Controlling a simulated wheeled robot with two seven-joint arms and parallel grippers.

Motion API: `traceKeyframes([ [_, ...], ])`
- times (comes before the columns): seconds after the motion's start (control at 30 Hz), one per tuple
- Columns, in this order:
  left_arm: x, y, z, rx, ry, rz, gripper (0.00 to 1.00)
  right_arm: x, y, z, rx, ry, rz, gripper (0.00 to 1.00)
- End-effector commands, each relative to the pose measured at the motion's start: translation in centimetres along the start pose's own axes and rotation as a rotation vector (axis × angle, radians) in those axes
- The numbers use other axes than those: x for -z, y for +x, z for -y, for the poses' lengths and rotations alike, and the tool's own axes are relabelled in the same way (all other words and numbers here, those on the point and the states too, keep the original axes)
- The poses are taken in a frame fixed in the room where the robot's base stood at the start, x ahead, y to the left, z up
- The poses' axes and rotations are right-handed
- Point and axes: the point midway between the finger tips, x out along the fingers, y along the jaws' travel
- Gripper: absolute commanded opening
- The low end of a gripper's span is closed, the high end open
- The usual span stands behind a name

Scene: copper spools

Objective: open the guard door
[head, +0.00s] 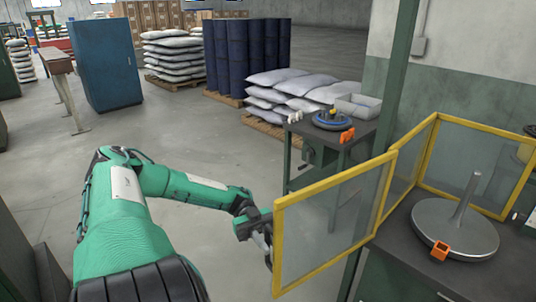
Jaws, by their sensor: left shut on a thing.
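The guard door (335,218) is a clear panel in a yellow frame. It stands swung out at an angle from the dark bench, with its free edge toward the left. My left gripper (265,240) is at that free edge and is shut on the door, with the exact grip partly hidden by the frame. The other yellow-framed guard panels (478,160) stand around the back of the bench top. My right gripper is not in view.
The dark bench (400,285) fills the lower right. A green post (398,85) rises beside the door. A small table with a blue round spool stand (333,120) is behind. Pallets of sacks (290,90), blue drums and a blue cabinet (105,65) stand farther back. The floor between is clear.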

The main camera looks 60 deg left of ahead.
Motion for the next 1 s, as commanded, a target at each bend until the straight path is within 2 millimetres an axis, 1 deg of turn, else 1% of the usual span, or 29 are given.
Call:
traceKeyframes([
  [0.17, -0.1, 0.0, -0.1, 0.0, -0.002, 0.002, 0.0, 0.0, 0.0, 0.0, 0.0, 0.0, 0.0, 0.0],
  [0.2, -0.1, 0.0, -0.1, 0.0, -0.002, 0.002, 0.16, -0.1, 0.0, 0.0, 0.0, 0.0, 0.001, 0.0],
  [0.27, -0.1, 0.0, 0.0, 0.0, -0.002, 0.001, 0.28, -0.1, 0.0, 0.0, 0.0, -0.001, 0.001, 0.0],
  [0.3, -0.1, 0.0, 0.0, 0.0, -0.002, 0.001, 0.32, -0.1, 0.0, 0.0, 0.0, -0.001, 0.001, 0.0],
  [0.57, 0.0, 0.0, 0.0, 0.001, 0.0, 0.001, 0.32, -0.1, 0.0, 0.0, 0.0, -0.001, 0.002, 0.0],
  [0.67, -0.1, -0.5, 0.1, 0.002, 0.001, 0.002, 0.32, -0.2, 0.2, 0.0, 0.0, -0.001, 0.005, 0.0],
  [0.73, -0.2, -1.3, 0.1, 0.003, 0.001, 0.002, 0.32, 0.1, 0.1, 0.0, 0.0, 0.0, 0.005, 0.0],
  [0.77, -0.2, -1.7, 0.1, 0.003, 0.001, 0.002, 0.32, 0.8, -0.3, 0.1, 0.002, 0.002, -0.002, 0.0],
  [0.8, -0.3, -2.4, 0.1, 0.004, 0.001, 0.003, 0.32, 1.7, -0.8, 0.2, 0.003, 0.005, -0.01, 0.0],
  [1.0, -0.3, -6.4, 0.1, 0.005, 0.003, 0.002, 0.32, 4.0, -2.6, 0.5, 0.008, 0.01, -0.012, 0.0],
])
